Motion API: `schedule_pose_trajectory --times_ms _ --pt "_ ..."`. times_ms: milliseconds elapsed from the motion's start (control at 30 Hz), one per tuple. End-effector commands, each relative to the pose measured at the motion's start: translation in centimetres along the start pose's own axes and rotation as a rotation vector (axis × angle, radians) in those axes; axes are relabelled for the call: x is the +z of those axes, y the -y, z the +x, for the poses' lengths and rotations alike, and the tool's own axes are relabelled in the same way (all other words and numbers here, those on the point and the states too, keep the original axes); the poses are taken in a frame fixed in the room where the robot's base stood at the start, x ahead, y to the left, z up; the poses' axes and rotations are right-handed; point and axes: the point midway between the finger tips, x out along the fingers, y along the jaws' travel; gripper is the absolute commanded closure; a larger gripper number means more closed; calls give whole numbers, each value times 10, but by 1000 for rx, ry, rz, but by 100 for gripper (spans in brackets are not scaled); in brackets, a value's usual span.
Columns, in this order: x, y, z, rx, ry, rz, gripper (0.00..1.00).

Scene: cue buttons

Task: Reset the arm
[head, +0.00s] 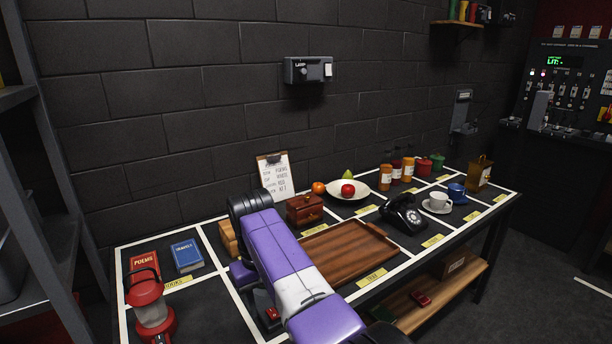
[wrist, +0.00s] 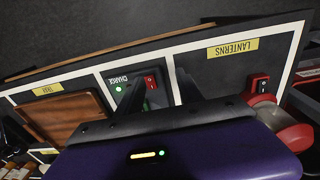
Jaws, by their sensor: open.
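My arm, purple and white, reaches over the table in the head view and hides the gripper there. In the wrist view my gripper (wrist: 160,90) is open, with its two dark fingers apart and nothing held between them. I cannot tell how far the fingertips are from the switch.
A red lantern (head: 151,305) stands at the table's front left, near two books. A wooden tray (head: 345,254) lies right of my arm. A black telephone (head: 403,215), bowl (head: 336,188), cups and jars stand farther right. A lamp switch box (head: 308,70) is on the wall.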

Motion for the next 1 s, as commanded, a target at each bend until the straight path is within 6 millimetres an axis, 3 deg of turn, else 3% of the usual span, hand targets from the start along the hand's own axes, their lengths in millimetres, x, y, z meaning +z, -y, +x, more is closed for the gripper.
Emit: schedule_pose_trajectory --times_ms 233,433,667,1000 --pt "-60 4 -1 21 -312 -4 56" --pt "-84 6 19 21 -579 15 56" --pt "-73 3 42 18 -806 55 56" --pt "-14 -7 65 29 -1062 134 56"
